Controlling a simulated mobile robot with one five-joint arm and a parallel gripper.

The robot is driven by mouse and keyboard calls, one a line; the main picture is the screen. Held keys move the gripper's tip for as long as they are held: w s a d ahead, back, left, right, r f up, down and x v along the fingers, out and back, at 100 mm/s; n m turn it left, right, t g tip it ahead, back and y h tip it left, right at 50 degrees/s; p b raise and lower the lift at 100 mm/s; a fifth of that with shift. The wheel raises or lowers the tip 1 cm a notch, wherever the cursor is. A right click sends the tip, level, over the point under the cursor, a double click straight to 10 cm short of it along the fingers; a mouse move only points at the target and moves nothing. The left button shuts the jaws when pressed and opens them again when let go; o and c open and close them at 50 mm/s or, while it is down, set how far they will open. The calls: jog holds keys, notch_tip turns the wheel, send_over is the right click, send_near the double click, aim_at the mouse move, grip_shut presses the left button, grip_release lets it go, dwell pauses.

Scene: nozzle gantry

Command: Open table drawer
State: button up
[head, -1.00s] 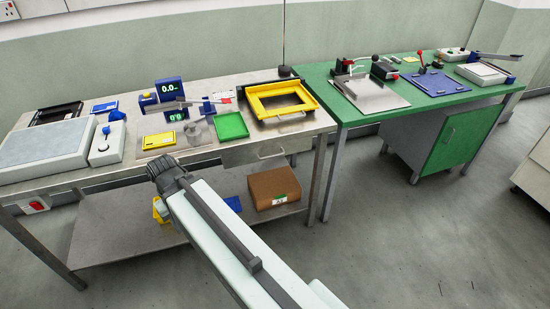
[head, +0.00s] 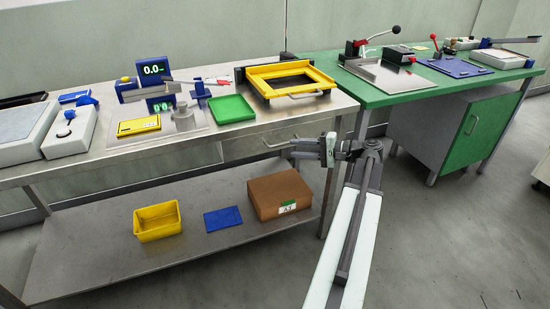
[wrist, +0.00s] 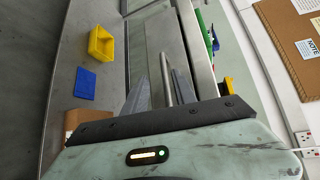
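The drawer (head: 245,147) is a grey metal front under the right end of the steel table (head: 100,172), and it looks shut. Its bar handle (head: 277,144) is on the right part of the front. My gripper (head: 297,149) is beside the handle, pointing left in the head view. In the wrist view the two dark fingers of my gripper (wrist: 163,78) are apart, with the light handle bar (wrist: 166,62) showing between them. Whether either finger touches the bar cannot be told.
On the lower shelf are a yellow bin (head: 157,222), a blue plate (head: 223,218) and a brown box (head: 279,195). A yellow frame (head: 290,80) and a green tray (head: 232,109) lie on the tabletop. A green bench (head: 385,98) stands at the right; the floor in front is clear.

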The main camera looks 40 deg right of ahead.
aim_at(283, 144)
jog(key=x, duration=0.4)
jog(key=d+b+x, duration=0.1)
jog(key=x, duration=0.1)
jog(key=shift+w+r, duration=0.15)
jog(key=shift+w, duration=0.3)
grip_shut()
dwell(1.2)
